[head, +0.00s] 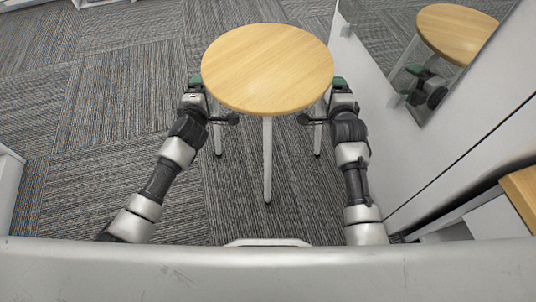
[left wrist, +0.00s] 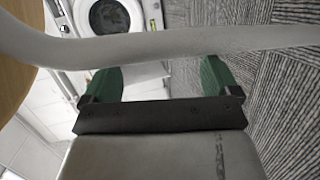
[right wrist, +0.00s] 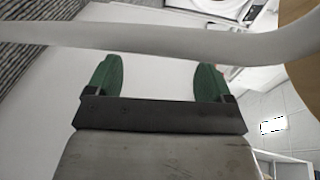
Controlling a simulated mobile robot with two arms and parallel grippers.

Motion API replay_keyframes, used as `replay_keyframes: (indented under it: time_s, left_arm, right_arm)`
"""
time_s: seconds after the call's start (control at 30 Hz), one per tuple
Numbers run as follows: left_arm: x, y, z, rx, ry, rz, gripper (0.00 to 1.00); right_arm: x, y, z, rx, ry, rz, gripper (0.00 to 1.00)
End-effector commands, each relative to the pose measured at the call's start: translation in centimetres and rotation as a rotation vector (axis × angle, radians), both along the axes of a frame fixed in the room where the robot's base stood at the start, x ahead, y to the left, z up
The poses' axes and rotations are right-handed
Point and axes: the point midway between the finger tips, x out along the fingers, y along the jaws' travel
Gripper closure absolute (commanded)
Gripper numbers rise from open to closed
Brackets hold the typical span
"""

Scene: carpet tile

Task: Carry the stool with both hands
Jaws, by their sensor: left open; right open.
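The stool has a round light-wood seat (head: 268,68) and pale grey legs (head: 267,160), and stands upright on the carpet. My left gripper (head: 195,82) is at the left side of the stool, just below seat height, and my right gripper (head: 340,84) is at the right side. In the left wrist view, the green fingers (left wrist: 158,80) are apart and a grey stool leg (left wrist: 200,44) crosses past their tips. In the right wrist view, the fingers (right wrist: 153,78) are also apart, with a leg (right wrist: 160,38) crossing just beyond them. Neither gripper holds anything.
A white wall or cabinet front (head: 440,110) with a mirror (head: 385,40) stands close at the right; the mirror reflects the stool and my arm. A white unit edge (head: 8,190) is at far left. Open carpet (head: 110,100) lies to the left of the stool.

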Motion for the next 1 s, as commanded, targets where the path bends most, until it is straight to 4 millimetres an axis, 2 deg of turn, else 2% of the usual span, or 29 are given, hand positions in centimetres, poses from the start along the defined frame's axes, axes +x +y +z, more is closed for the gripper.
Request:
replay_keyframes:
  time_s: [0.33,0.47,1.0]
  left_arm:
    - [-0.1,0.1,-0.1,0.003,0.001,0.002,0.10]
    - [-1.0,0.1,0.1,0.004,0.001,0.001,0.10]
    - [-10.0,0.1,2.4,0.003,0.002,-0.001,0.10]
  right_arm:
    - [0.0,-0.1,-0.1,-0.002,0.001,-0.001,0.11]
    - [0.0,-0.1,-0.1,-0.002,0.001,-0.001,0.11]
    - [0.0,-0.1,-0.1,-0.002,0.001,-0.001,0.11]
